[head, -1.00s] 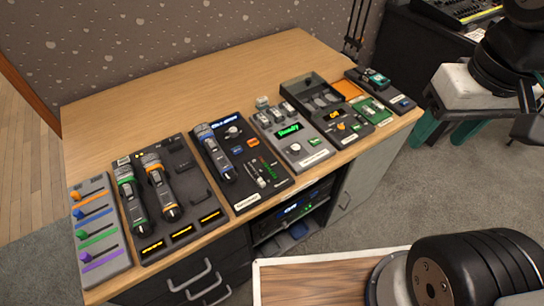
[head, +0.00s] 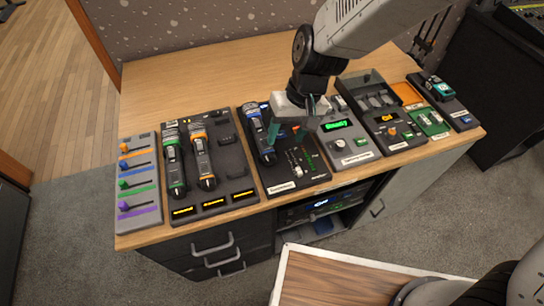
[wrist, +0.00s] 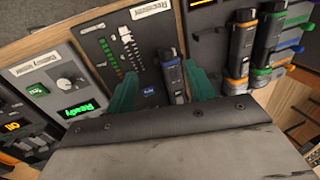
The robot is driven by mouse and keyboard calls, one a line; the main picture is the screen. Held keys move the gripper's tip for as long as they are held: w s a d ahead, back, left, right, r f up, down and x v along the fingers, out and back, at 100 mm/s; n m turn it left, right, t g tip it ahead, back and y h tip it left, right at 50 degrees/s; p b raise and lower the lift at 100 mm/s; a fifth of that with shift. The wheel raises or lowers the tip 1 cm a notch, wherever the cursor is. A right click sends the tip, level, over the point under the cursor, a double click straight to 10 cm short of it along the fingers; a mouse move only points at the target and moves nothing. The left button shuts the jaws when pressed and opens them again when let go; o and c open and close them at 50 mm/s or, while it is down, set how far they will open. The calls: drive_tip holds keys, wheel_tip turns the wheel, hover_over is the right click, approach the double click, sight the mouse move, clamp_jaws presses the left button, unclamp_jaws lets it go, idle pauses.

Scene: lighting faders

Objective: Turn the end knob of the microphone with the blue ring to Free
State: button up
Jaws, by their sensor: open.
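The microphone with the blue ring (head: 263,142) lies on the middle black panel (head: 290,187) in the head view. Its end knob is the small near end (head: 270,159); its setting is too small to read, and I cannot make out a Free mark. My gripper (head: 286,132) is open above this panel, pointing down, and hides part of the panel. In the wrist view the microphone (wrist: 172,78) shows between the two teal fingers, closer to the right one. Nothing is held, and I cannot tell how high the fingertips are above it.
Two other microphones, with a green ring (head: 174,168) and an orange ring (head: 202,163), lie on the panel to the left. A fader board (head: 138,187) is at the far left. The Ready box (head: 346,138) stands close on the right. The table behind is bare.

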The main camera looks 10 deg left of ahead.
sight(272, 158)
drive_tip(key=x, duration=0.3)
drive_tip(key=a+x, duration=0.1)
drive_tip(key=x, duration=0.6)
drive_tip(key=shift+s+a+r, duration=0.15)
drive_tip(key=shift+s+r, duration=0.05)
drive_tip(key=c, duration=1)
